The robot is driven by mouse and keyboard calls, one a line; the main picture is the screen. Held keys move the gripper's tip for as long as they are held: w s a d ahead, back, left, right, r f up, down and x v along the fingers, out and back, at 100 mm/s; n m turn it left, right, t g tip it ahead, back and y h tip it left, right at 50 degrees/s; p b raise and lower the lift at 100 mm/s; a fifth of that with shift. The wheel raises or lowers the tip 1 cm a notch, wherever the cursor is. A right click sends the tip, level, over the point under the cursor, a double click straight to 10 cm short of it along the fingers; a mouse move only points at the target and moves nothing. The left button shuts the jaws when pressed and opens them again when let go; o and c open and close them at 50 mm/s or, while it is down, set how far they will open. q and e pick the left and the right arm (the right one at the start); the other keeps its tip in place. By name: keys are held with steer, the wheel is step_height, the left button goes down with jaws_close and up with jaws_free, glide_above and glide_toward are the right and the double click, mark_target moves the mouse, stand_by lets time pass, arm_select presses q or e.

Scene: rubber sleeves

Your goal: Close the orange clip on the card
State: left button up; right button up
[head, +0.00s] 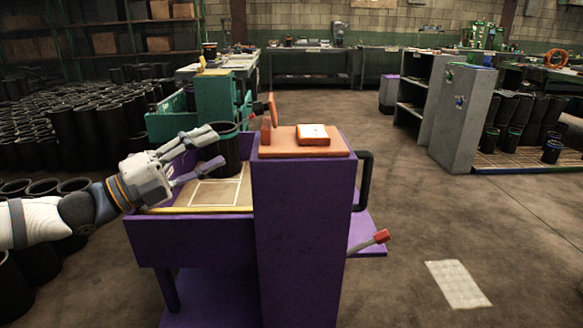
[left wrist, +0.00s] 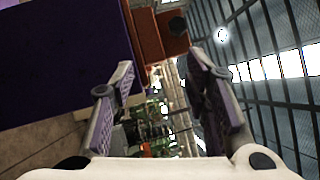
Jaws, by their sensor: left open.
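The orange clip (head: 272,108) stands raised, with a dark knob at its upper left, at the left end of the orange plate (head: 335,151) on the purple column. The white card (head: 313,130) lies flat on an orange block on that plate, apart from the clip. My left gripper (head: 219,147) is open and empty, left of the clip and a little lower. Which orange part is the clip is unclear there. My right gripper is out of view.
A black sleeve (head: 228,157) stands in the purple cart's tray, just behind my left fingers. The purple column (head: 303,230) rises at the cart's right, with a black handle (head: 367,180) and a red-tipped lever (head: 381,236). Air above the plate is clear.

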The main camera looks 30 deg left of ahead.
arm_select(q)
steer(key=shift+n+t, duration=0.5)
steer(key=x, duration=0.4)
steer(key=a+r+x, duration=0.1)
steer(key=x, duration=0.2)
steer(key=r+x, duration=0.1)
steer(key=x, duration=0.3)
steer(key=shift+w+a+b, duration=0.2)
steer(key=shift+w+b, duration=0.1)
steer(key=shift+w, duration=0.1)
steer(key=shift+c, duration=0.4)
jaws_close()
